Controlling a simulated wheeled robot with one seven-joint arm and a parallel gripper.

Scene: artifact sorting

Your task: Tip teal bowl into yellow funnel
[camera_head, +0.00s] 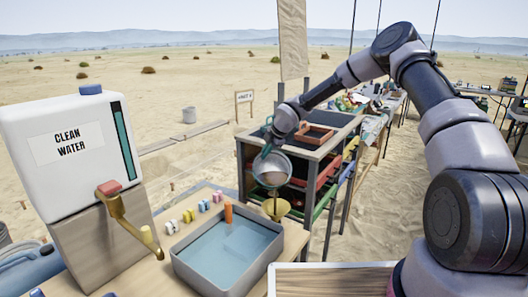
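The teal bowl (284,174) hangs in the air at the centre, tilted with its open side toward the camera. My gripper (268,146) is at the bowl's upper rim and appears shut on it; the fingers are small and partly hidden. The yellow funnel (277,207) is directly below the bowl's lower edge, just beyond the water basin. A thin dark streak shows between bowl and funnel; I cannot tell whether material is falling. The funnel's inside is mostly not visible.
A white clean-water tank (65,150) stands left. A rack with coloured trays (322,190) is behind the funnel.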

